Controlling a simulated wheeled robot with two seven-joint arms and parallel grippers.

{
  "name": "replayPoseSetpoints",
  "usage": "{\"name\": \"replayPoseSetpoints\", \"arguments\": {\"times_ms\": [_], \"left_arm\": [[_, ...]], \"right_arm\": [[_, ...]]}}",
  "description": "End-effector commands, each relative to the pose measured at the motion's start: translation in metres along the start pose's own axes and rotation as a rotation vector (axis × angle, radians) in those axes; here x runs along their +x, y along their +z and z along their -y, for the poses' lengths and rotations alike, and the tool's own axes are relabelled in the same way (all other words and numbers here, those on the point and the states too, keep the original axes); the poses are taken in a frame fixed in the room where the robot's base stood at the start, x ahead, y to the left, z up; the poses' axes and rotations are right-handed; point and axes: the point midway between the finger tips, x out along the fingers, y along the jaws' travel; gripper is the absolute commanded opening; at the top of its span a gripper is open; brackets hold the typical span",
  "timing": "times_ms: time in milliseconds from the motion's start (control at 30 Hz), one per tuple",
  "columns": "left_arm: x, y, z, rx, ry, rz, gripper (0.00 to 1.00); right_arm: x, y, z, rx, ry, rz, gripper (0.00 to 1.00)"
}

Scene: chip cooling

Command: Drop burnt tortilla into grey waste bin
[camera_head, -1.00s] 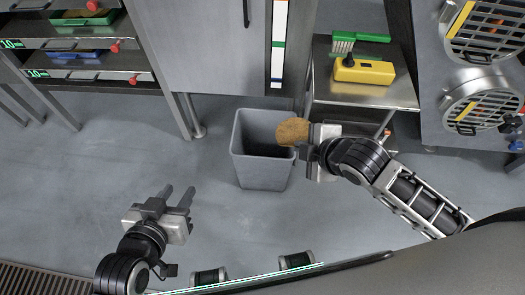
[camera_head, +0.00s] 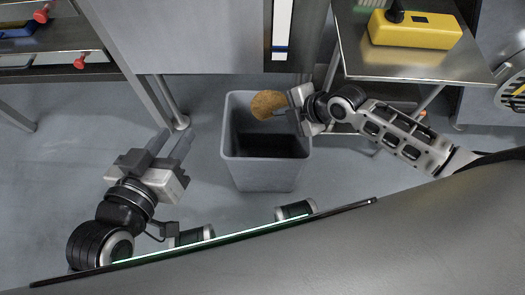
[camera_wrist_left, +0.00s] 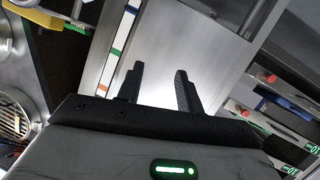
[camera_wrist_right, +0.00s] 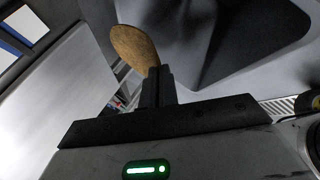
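The burnt tortilla (camera_head: 268,104) is a round brown disc. My right gripper (camera_head: 290,110) is shut on its edge and holds it over the back right part of the grey waste bin (camera_head: 265,176). In the right wrist view the tortilla (camera_wrist_right: 134,47) sticks out past the closed fingers (camera_wrist_right: 157,85), with the dark bin (camera_wrist_right: 255,35) beside it. The bin stands upright on the floor and its inside looks dark. My left gripper (camera_head: 170,148) is open and empty, left of the bin, and its spread fingers show in the left wrist view (camera_wrist_left: 158,88).
A metal cabinet (camera_head: 190,40) stands behind the bin. A steel side table (camera_head: 410,62) with a yellow device (camera_head: 415,30) is at the back right. Shelves with red knobs (camera_head: 79,62) are at the left.

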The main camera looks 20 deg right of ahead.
Motion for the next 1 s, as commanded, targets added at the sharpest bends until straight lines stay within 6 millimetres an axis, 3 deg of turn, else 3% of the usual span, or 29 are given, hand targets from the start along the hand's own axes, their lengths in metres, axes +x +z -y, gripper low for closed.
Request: {"name": "replayPoseSetpoints", "arguments": {"times_ms": [333, 800, 900, 1000], "left_arm": [[0.005, -0.007, -0.01, -0.131, 0.082, -0.116, 0.36], [0.004, -0.015, -0.014, -0.173, 0.109, -0.144, 0.36], [0.004, -0.014, -0.014, -0.173, 0.109, -0.144, 0.36], [0.004, -0.015, -0.014, -0.172, 0.109, -0.144, 0.36]], "right_arm": [[0.033, 0.013, 0.028, 0.002, -0.001, 0.0, 0.0], [0.037, 0.015, 0.032, 0.001, -0.001, 0.001, 0.0], [0.037, 0.015, 0.032, 0.001, -0.001, 0.001, 0.27], [0.037, 0.015, 0.032, 0.001, -0.001, 0.001, 0.27]]}}
